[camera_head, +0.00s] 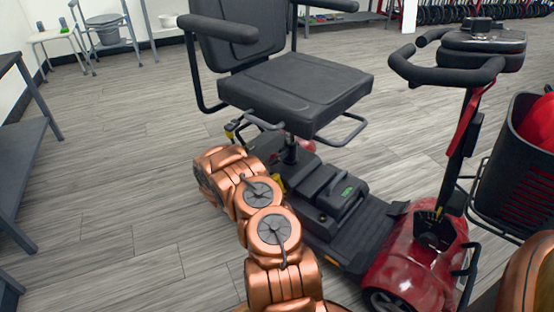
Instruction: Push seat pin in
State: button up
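A red mobility scooter (405,262) stands to the right of my arm. Its black seat (296,92) sits on a post (290,150) above the dark deck. My copper-coloured arm reaches from the bottom of the view toward the scooter's rear below the seat. My gripper is not visible; the far end of the arm hides it.
The handlebar (447,72) and a black basket (512,165) with something red inside stand at the right. A dark shelf (22,170) is at the left edge. A commode chair (106,30) and a stool (55,42) stand at the back left. The floor left of my arm is clear.

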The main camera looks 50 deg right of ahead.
jog(key=shift+w+a, duration=0.1)
jog(key=shift+a, duration=0.05)
jog(key=shift+a, duration=0.3)
jog(key=a, duration=1.1)
jog(key=shift+w, duration=0.4)
